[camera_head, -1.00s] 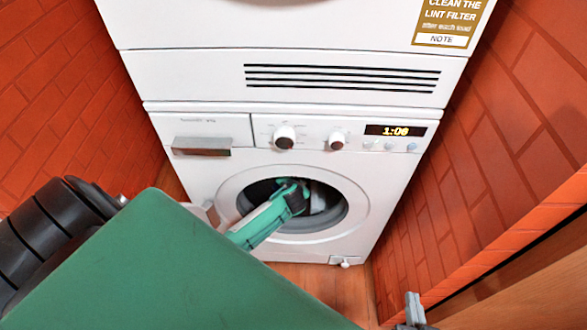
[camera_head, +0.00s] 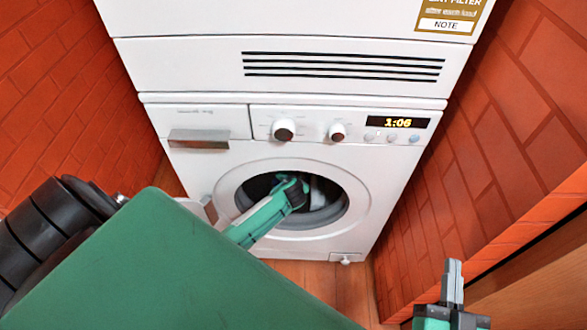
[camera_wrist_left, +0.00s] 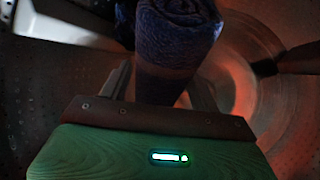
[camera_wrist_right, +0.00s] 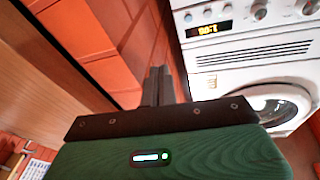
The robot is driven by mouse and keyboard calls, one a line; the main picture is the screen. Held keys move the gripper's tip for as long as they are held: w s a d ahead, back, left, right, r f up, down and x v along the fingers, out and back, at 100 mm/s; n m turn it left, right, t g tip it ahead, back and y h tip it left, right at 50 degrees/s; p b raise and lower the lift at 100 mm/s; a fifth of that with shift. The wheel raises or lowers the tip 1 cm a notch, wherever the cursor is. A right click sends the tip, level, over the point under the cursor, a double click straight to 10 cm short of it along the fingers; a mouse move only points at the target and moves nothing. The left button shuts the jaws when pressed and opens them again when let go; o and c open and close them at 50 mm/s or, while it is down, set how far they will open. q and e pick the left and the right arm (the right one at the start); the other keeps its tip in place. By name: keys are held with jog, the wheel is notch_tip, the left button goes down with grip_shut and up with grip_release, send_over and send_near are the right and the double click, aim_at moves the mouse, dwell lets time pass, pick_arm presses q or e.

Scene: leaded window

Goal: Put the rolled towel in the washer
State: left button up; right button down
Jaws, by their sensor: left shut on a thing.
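The white washer (camera_head: 236,158) stands ahead with its round front opening (camera_head: 335,212) uncovered. My left arm reaches into this opening, and its fingers are hidden in the head view. In the left wrist view the rolled towel (camera_wrist_left: 178,55), dark blue with a spiral end, is between the fingers of my left gripper (camera_wrist_left: 162,88), which is shut on it. The perforated metal drum (camera_wrist_left: 255,125) surrounds them. My right gripper (camera_head: 452,282) is at the lower right of the head view, outside the washer. Its fingers are together and empty, as the right wrist view (camera_wrist_right: 158,86) also shows.
A second white appliance (camera_head: 180,65) with a vent grille sits on top of the washer. Red brick walls (camera_head: 60,95) close in on both sides. A wooden surface (camera_head: 540,285) lies at the lower right, near my right gripper. Wooden floor (camera_head: 325,285) shows below the washer.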

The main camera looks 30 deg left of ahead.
pick_arm(q)
jog(key=o, duration=1.2)
jog(key=shift+s, duration=0.1)
jog(key=shift+s+d+r, duration=0.1)
jog(key=shift+d+r, duration=0.05)
jog(key=p+v, duration=0.4)
jog(key=v, duration=0.9)
jog(key=shift+s+r, duration=0.1)
pick_arm(e)
jog(key=s+d+f+g+h, duration=0.1)
jog(key=s+f+g, duration=0.3)
jog(key=f+g, duration=0.4)
jog(key=shift+s+f+h, duration=0.2)
jog(key=shift+f+h, duration=0.4)
jog(key=shift+f, duration=0.15)
